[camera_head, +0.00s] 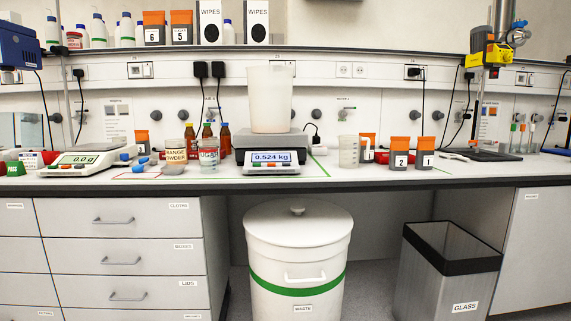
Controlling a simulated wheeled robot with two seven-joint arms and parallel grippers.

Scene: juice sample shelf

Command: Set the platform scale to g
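The platform scale (270,149) stands on the bench near the middle of the head view. Its blue display (271,157) reads "0.524 kg", with a row of small coloured buttons (271,167) under it. A tall, whitish, translucent container (270,98) stands upright on its platform. A second, smaller scale (88,161) at the left has a greenish display reading "0.0 g". Neither of my grippers shows in the head view.
Jars labelled 2 (400,154) and 1 (426,153) stand right of the platform scale. Cups and brown-red bottles (207,133) stand at its left. A white waste bin (297,245) and a glass bin (447,275) stand below the bench.

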